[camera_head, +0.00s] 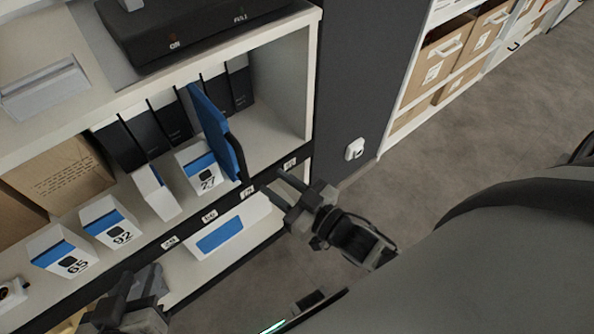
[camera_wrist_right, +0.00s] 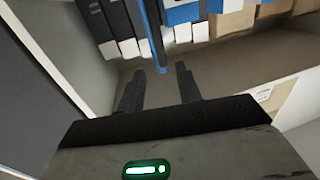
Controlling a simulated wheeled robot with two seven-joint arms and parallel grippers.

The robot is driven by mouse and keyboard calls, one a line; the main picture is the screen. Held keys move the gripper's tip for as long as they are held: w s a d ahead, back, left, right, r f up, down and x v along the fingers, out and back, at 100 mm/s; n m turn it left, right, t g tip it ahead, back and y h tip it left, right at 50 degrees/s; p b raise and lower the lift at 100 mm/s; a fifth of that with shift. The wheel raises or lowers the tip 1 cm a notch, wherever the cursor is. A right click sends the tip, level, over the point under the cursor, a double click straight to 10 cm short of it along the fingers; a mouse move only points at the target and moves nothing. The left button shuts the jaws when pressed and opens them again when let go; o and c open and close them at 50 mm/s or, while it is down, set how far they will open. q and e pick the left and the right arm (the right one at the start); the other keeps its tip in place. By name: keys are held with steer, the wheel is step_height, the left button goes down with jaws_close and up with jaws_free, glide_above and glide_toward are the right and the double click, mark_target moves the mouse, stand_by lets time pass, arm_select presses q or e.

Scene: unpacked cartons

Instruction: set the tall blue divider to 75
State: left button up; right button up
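The tall blue divider (camera_head: 213,128) stands upright on the shelf among boxes and black binders, its front end near the shelf's label strip. In the right wrist view the divider (camera_wrist_right: 151,35) runs down to just ahead of the gap between my fingertips. My right gripper (camera_head: 278,187) is open and empty, in front of the shelf edge and right of the divider. Its fingers (camera_wrist_right: 160,72) are apart and do not visibly touch the divider. My left gripper (camera_head: 138,282) is low at the left. Its finger gap is unclear. Small edge labels (camera_head: 247,192) are too small to read surely.
A white-blue box marked 27 (camera_head: 199,172) stands just left of the divider. Boxes 92 (camera_head: 112,222) and 65 (camera_head: 62,252) are further left. Black binders (camera_head: 170,118) stand behind. Shelf floor right of the divider (camera_head: 262,140) is clear. A lower shelf holds a white-blue box (camera_head: 222,232).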

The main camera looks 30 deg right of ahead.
steer(key=v, duration=0.4)
steer(key=shift+s+d, duration=0.15)
steer(key=shift+s, duration=0.2)
